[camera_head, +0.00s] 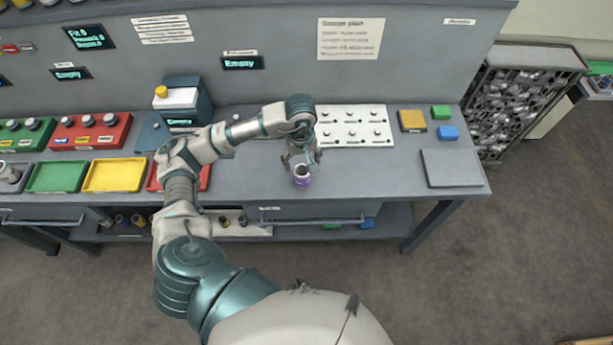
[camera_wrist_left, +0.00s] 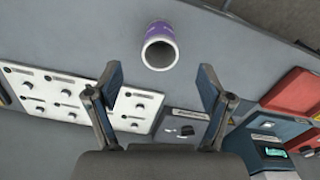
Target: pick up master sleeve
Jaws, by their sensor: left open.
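A hollow sleeve with a purple band (camera_head: 302,177) stands upright near the front edge of the grey bench (camera_head: 370,185). In the left wrist view the sleeve (camera_wrist_left: 159,47) shows its open, light-rimmed end and lies ahead of the fingertips. My left gripper (camera_head: 302,160) is just above and behind the sleeve in the head view. Its two fingers are apart in the left wrist view (camera_wrist_left: 160,82), with nothing between them. My right gripper is not in view.
A white panel with several knobs (camera_head: 353,113) lies behind the gripper. Green (camera_head: 58,176) and yellow (camera_head: 114,175) trays stand at the left, near a device with a yellow knob (camera_head: 180,97). A flat grey plate (camera_head: 452,168) lies at the right. Bench around the sleeve is clear.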

